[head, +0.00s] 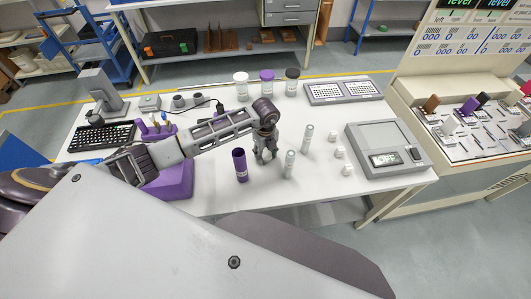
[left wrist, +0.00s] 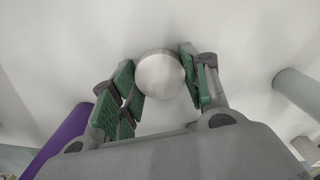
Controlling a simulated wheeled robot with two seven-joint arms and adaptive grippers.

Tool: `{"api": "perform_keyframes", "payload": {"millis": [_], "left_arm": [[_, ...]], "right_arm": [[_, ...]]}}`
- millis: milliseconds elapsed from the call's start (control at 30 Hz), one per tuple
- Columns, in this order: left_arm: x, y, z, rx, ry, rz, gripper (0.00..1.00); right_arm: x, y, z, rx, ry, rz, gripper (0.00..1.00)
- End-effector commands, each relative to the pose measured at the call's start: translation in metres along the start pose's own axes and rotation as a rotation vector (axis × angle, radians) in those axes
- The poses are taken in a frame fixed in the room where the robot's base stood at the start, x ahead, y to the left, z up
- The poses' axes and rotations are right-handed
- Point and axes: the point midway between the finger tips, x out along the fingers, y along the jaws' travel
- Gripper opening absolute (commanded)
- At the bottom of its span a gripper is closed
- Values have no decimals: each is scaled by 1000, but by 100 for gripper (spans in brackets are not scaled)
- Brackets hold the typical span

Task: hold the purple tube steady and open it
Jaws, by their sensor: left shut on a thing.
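The purple tube (head: 240,168) stands upright on the white table, with a dark top that looks like an open mouth. My left gripper (head: 264,156) points down just right of it, apart from it. In the left wrist view the gripper (left wrist: 160,82) is shut on a pale, round-topped thing (left wrist: 160,76); whether this is a cap or a slim tube I cannot tell. The purple tube (left wrist: 62,140) also shows there, outside the fingers at lower left. My right gripper is not in view.
Two slim pale tubes (head: 307,138) (head: 289,165) stand right of the gripper, with small white caps (head: 340,153) beyond. A grey device (head: 385,150) is at right. Lidded jars (head: 241,88) stand behind, and a purple stand (head: 172,183) at left. The table's front edge is close.

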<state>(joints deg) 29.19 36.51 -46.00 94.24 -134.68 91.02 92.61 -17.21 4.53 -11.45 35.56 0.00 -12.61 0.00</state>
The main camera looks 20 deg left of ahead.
Motion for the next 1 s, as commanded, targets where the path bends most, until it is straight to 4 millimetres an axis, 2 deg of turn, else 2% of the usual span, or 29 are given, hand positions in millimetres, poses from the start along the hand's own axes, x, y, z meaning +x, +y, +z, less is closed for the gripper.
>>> {"api": "perform_keyframes", "payload": {"millis": [433,467,600,1000], "left_arm": [[4,0,0,0,0,-1,17],[4,0,0,0,0,-1,48],[3,0,0,0,0,-1,66],[2,0,0,0,0,-1,67]], "right_arm": [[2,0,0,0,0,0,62],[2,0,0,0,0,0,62],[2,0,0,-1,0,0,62],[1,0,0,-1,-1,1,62]]}}
